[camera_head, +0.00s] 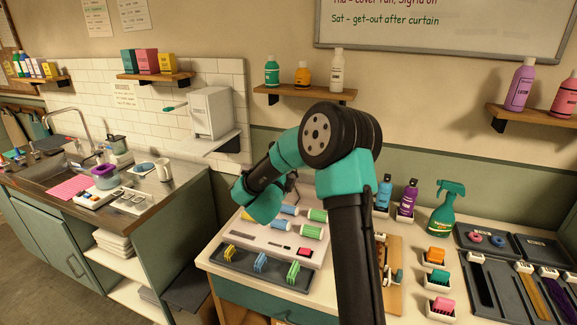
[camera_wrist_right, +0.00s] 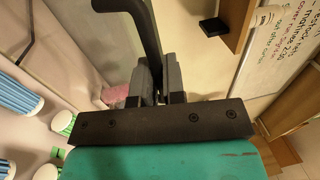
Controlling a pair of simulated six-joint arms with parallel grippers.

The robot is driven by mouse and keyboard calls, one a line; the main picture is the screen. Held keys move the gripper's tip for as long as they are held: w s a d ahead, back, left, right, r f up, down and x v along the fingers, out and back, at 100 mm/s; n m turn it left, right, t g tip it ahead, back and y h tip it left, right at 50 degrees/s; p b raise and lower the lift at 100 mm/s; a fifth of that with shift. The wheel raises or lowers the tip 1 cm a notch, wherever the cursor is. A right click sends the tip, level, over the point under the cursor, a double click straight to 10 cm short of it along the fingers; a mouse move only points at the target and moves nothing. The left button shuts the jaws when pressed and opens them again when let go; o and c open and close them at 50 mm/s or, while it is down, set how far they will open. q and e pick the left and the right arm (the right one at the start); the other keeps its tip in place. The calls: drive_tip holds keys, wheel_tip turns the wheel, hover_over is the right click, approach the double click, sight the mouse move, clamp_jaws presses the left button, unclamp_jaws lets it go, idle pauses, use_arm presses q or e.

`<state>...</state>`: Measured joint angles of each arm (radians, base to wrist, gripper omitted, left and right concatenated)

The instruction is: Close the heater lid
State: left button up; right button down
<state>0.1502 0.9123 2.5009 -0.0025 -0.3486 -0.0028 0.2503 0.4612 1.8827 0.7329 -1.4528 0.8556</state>
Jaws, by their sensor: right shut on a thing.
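The heater (camera_head: 262,240) is a pale box on the counter in the head view, with blue and green rollers showing on its top. Its lid is hard to make out there, as my right arm covers the area behind the rollers. In the right wrist view my right gripper (camera_wrist_right: 158,88) is shut on a dark, bent bar (camera_wrist_right: 146,30) that looks like the lid's handle. A clear or pale panel seems to lie beside it. Blue rollers (camera_wrist_right: 18,97) show at the left of that view. In the head view the right fingertips are hidden. My left gripper is not in view.
A dark tray with coloured clips (camera_head: 262,266) lies in front of the heater. A green spray bottle (camera_head: 446,210) and small white holders stand to the right. A shelf with bottles (camera_head: 305,96) hangs on the wall behind. A sink counter stands at left.

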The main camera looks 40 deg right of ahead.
drive_tip(key=shift+s+a+f, duration=0.1)
drive_tip(key=shift+a, duration=0.1)
drive_tip(key=c, duration=1.5)
unclamp_jaws()
drive_tip(key=shift+c, duration=0.2)
drive_tip(key=v, duration=1.7)
drive_tip(key=shift+a, duration=0.2)
drive_tip(key=shift+s, duration=0.15)
drive_tip(key=shift+c, duration=0.2)
